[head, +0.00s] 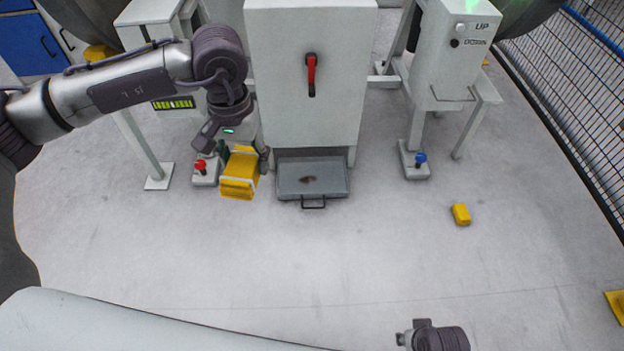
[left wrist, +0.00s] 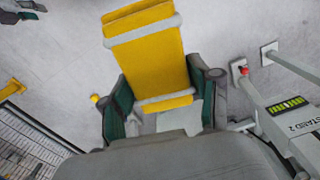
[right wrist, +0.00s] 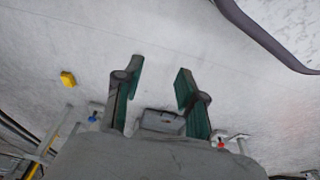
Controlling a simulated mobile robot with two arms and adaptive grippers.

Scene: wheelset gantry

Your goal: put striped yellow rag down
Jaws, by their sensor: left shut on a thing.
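The striped yellow rag (head: 239,174) is yellow with pale bands and hangs from my left gripper (head: 243,154), left of the grey cabinet in the head view. In the left wrist view the rag (left wrist: 147,58) sits between the two green-padded fingers of the left gripper (left wrist: 165,95), which is shut on it. It is held above the floor. My right gripper (right wrist: 160,80) is open and empty in the right wrist view, with floor between its fingers. In the head view only a small part of the right arm shows at the bottom edge.
A grey tray (head: 312,183) with a dark smudge lies at the foot of the cabinet (head: 311,120) with a red handle. A red-knobbed pedestal (head: 205,172) and a blue-knobbed one (head: 415,165) stand either side. A yellow block (head: 461,214) lies on the right. The floor in front is clear.

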